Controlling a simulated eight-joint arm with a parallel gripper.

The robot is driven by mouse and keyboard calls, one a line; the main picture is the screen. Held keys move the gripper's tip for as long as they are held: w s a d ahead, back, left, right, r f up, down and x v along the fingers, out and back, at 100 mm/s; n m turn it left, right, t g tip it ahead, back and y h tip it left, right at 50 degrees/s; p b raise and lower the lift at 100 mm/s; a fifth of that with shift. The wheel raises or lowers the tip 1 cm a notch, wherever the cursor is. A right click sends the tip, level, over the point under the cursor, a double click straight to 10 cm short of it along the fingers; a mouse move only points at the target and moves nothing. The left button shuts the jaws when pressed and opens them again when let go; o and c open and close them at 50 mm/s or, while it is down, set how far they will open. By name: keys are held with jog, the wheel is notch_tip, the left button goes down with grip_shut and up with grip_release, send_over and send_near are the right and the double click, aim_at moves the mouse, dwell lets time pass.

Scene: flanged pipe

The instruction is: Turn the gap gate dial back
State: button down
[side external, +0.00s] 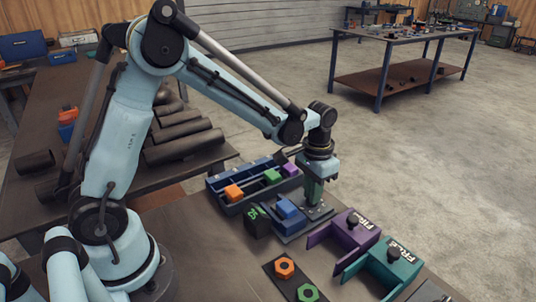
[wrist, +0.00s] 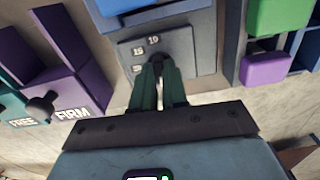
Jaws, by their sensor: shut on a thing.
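The gap gate dial (wrist: 158,64) is a small dark knob on a grey plate (wrist: 185,47) with white numbers, of which 15 and 10 are readable in the wrist view. My gripper (wrist: 158,88) points down with its green fingers closed around the knob. In the side view my gripper (side external: 314,196) stands upright over the right end of the gate's grey base (side external: 322,213), and its fingers hide the dial. A blue block (side external: 288,209) sits on the gate to the left of my gripper. The dial's exact setting is hidden.
A purple FIRM fixture (side external: 350,236) and a teal FREE fixture (side external: 393,268), each with a dark knob, stand to the right. A blue tray (side external: 228,209) with coloured blocks lies behind. A black display (side external: 257,222) with green digits and a plate with orange and green nuts are nearby.

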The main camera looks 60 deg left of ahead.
jog(key=shift+n, duration=0.4)
jog(key=c, duration=1.2)
grip_release()
jog(key=shift+o, duration=0.2)
notch_tip(320, 180, up, 12)
jog(key=shift+r, duration=0.1)
jog(key=s+a+f+t, duration=0.1)
jog(key=s+a+t, duration=0.1)
jog(key=s+t, duration=0.5)
jog(key=s, duration=0.6)
